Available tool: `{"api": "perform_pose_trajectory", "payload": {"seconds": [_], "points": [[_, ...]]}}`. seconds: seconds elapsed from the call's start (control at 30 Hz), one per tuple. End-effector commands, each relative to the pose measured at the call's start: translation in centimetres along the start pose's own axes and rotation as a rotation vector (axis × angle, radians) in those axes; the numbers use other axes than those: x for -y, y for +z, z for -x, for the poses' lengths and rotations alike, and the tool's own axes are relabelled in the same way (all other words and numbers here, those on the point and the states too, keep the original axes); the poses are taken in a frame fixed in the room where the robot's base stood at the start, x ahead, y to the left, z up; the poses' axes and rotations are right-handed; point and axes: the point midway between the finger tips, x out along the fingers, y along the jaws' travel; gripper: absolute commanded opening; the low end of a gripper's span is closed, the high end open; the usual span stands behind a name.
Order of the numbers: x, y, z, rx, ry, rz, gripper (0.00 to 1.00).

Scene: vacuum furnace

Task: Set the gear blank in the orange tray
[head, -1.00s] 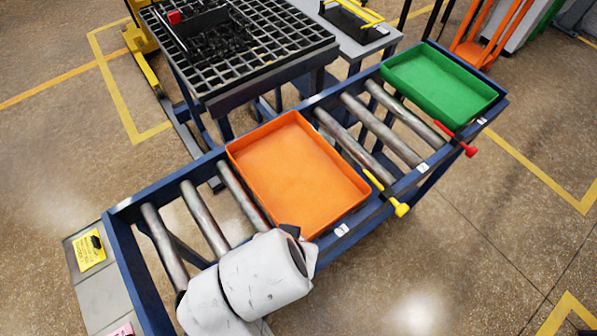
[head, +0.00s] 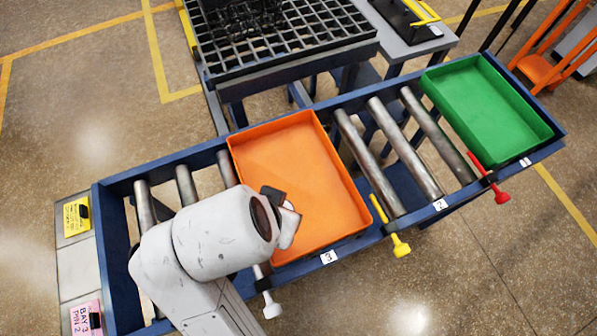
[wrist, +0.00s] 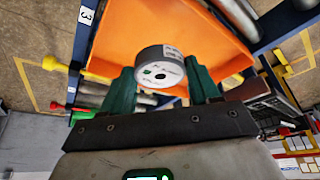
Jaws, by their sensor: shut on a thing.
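The orange tray (head: 310,190) lies on the roller rack and looks empty where it shows. My arm's wrist covers its left front edge in the head view. In the wrist view, my gripper (wrist: 163,80) has its two green fingers shut on the gear blank (wrist: 160,68), a short dark-grey cylinder with a pale labelled face and a small hole. The orange tray (wrist: 185,30) shows behind the blank there, with no clear contact between them.
A green tray (head: 490,110) sits at the rack's right end. Bare rollers (head: 405,150) lie between the trays. Yellow (head: 400,246), red (head: 500,195) and white (head: 271,308) handles stick out from the front rail. A black grid-topped table (head: 285,40) stands behind.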

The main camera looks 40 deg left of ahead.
Motion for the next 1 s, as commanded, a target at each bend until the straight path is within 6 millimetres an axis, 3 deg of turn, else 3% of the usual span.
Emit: {"api": "perform_pose_trajectory", "payload": {"seconds": [0.03,0.4,0.63,0.9,1.0], "points": [[0.2,-0.6,-1.5,-0.003,-0.001,-0.005,0.14],[1.1,-5.3,-6.3,-0.001,0.002,-0.002,0.14],[1.6,-6.7,-10.5,0.0,0.001,-0.001,0.14],[1.9,-7.3,-12.7,-0.001,0.0,-0.001,0.14],[1.9,-6.8,-13.9,0.002,0.002,0.001,0.14]]}}
